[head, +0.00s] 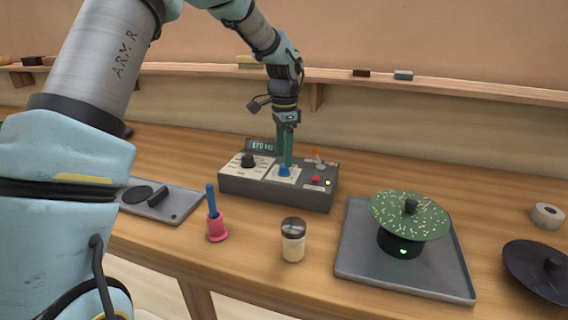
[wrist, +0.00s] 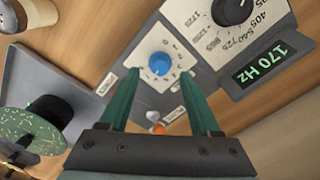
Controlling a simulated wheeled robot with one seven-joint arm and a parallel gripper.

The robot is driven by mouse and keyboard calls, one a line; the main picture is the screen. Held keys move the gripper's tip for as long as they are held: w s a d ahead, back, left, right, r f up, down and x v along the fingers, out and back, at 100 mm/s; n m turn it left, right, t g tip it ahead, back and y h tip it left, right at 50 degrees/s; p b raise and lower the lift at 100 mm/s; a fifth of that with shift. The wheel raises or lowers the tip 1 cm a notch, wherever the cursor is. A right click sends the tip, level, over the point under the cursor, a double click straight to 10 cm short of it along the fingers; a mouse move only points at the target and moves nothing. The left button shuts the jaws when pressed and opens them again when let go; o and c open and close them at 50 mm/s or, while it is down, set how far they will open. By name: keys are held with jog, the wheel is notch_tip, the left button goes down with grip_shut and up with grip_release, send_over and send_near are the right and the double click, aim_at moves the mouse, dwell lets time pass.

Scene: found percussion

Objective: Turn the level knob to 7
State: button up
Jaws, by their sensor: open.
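The blue level knob (head: 284,171) is on a pale dial plate in the middle of the grey control box (head: 277,198). In the wrist view the blue knob (wrist: 159,63) shows with small numbers around it, too small to read surely. I cannot tell its setting. My gripper (head: 285,162) points down over it. In the wrist view my gripper (wrist: 160,74) is open, with one green finger on each side of the knob and a visible gap to it. Whether the fingertips are down at the knob's height is unclear.
The box also has a black knob (head: 248,160), a display (wrist: 265,63) reading 170 Hz, a red button (head: 315,179) and an orange-tipped switch (head: 316,152). A jar (head: 293,240), a pink cup-like holder (head: 217,228) and a tray (head: 354,255) with a green speckled disc (head: 385,208) stand nearby.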

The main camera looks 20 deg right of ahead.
notch_tip(320, 180, up, 8)
jog(key=b, duration=0.1)
jog(key=shift+f, duration=0.15)
dwell(0.4)
